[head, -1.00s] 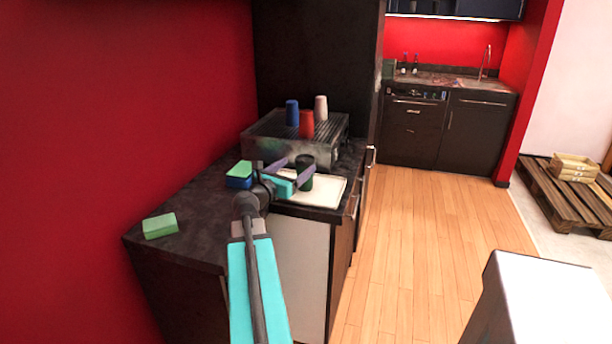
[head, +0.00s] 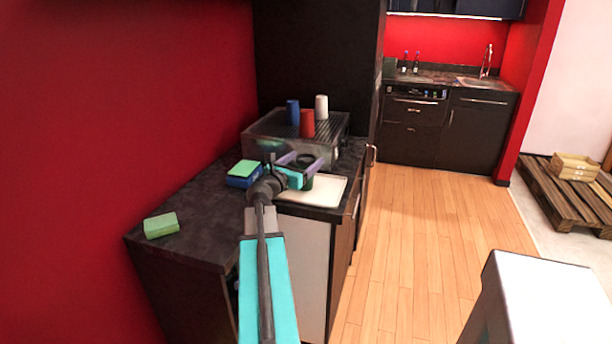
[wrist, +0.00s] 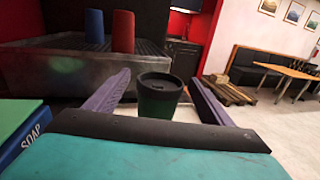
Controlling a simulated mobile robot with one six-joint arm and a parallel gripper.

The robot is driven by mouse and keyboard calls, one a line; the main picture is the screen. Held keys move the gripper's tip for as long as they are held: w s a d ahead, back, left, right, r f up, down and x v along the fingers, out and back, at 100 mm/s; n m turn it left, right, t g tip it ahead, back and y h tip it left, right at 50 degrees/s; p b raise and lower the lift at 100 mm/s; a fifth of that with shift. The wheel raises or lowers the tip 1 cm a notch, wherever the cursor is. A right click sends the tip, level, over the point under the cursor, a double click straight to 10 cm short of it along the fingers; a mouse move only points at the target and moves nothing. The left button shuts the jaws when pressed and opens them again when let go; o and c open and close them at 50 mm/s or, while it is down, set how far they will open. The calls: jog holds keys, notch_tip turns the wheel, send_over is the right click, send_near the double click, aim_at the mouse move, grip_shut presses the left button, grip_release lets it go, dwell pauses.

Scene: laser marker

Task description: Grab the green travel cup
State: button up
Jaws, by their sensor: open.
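The green travel cup (wrist: 158,100) is dark green with a black lid and stands upright in the wrist view, between the two open fingers of my gripper (wrist: 160,92). A gap shows between the cup and each finger. In the head view my gripper (head: 306,162) reaches over the white tray at the counter's right end. There the cup (head: 305,160) is partly hidden by the fingers and stands on or just behind the tray.
A metal machine (head: 270,145) stands behind the cup with a blue, a red (head: 307,123) and a white cup on top. A green and blue soap box (head: 243,174) lies left of my gripper. The white tray (head: 325,192) is beneath.

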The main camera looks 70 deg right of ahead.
aim_at(310, 155)
jog(key=shift+s+d+r+p, duration=0.15)
jog(key=shift+d+p, duration=0.1)
jog(key=shift+d, duration=0.65)
jog(key=shift+s+d+f+p, duration=0.1)
jog(key=shift+s+d+p, duration=0.1)
jog(key=shift+d, duration=0.7)
jog(key=shift+s+d, duration=0.2)
jog(key=shift+d, duration=0.55)
jog(key=shift+w, duration=0.1)
jog(key=c, duration=0.8)
